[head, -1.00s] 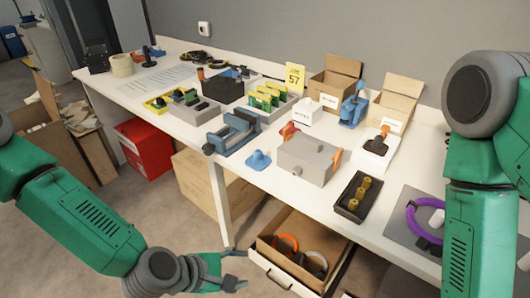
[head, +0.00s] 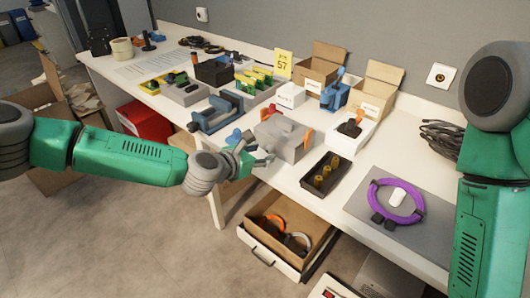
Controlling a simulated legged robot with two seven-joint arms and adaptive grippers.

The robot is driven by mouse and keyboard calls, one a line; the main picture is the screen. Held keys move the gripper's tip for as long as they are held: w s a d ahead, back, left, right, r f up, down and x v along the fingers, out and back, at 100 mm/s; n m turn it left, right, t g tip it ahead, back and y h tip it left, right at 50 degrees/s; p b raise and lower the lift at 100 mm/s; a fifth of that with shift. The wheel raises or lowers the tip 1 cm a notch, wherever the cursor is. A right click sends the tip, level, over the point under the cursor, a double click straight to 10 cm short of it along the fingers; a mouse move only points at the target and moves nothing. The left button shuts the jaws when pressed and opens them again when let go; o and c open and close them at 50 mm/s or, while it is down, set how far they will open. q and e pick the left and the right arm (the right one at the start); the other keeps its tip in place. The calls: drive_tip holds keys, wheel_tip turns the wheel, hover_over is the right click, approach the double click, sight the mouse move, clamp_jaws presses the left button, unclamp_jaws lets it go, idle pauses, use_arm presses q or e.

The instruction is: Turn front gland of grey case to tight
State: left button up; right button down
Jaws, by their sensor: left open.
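The grey case (head: 283,134) stands near the front edge of the white table, with an orange part on each end. Its front gland is small and lies beside my left fingertips; I cannot make it out clearly behind them. My left gripper (head: 262,158) is open at the case's front face, by the table edge. I cannot tell whether its fingers touch the gland or stand around it. My right arm comes in at the right, but its gripper is out of view.
A blue knob-like piece (head: 236,137) is just left of the case, near my left gripper. A blue vise (head: 217,113) stands farther left. A black tray (head: 321,174) with brass parts is at right. An open drawer (head: 270,253) holding a carton juts out below.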

sight(270, 152)
use_arm(q)
drive_tip(key=shift+w+d+f, duration=0.25)
drive_tip(key=shift+w+d, duration=0.2)
drive_tip(key=shift+d, duration=0.1)
drive_tip(key=shift+w+d+f, duration=0.25)
drive_tip(key=shift+w+d, duration=0.15)
drive_tip(key=shift+d, duration=0.1)
drive_tip(key=shift+w+f, duration=0.1)
drive_tip(key=shift+w, duration=0.15)
drive_tip(key=shift+a, duration=1.05)
drive_tip(key=shift+c, duration=0.4)
drive_tip(key=shift+d, duration=0.1)
drive_tip(key=c, duration=0.6)
drive_tip(key=shift+d, duration=0.25)
clamp_jaws()
drive_tip(key=shift+d+r, duration=0.2)
drive_tip(key=shift+d, duration=0.2)
drive_tip(key=shift+w+a+f, duration=0.1)
drive_tip(key=shift+a, duration=0.1)
